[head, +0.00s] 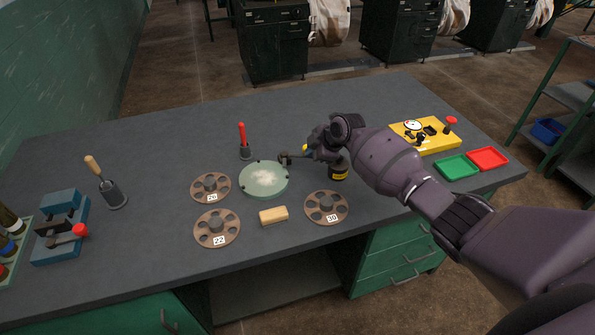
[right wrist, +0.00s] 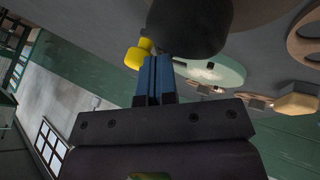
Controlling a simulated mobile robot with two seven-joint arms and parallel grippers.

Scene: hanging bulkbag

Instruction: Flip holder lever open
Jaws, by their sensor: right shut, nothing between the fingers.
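My right gripper (head: 318,148) reaches in from the right, over the table beside the pale green round plate (head: 264,187). In the right wrist view its blue fingers (right wrist: 157,66) are shut with nothing between them. A yellow knob (right wrist: 138,54) is right by the fingertips, next to a large dark rounded body (right wrist: 190,22); I cannot tell whether the fingers touch it. In the head view a bit of the yellow knob (head: 305,148) shows beside the gripper, which hides most of that part. I cannot tell for sure which part is the holder lever. My left gripper is not in view.
Brown discs (head: 326,207) and a tan block (head: 273,215) lie nearer the front. A yellow board (head: 433,143) and green (head: 457,167) and red trays (head: 488,158) are at right. A blue fixture (head: 55,250) is at left.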

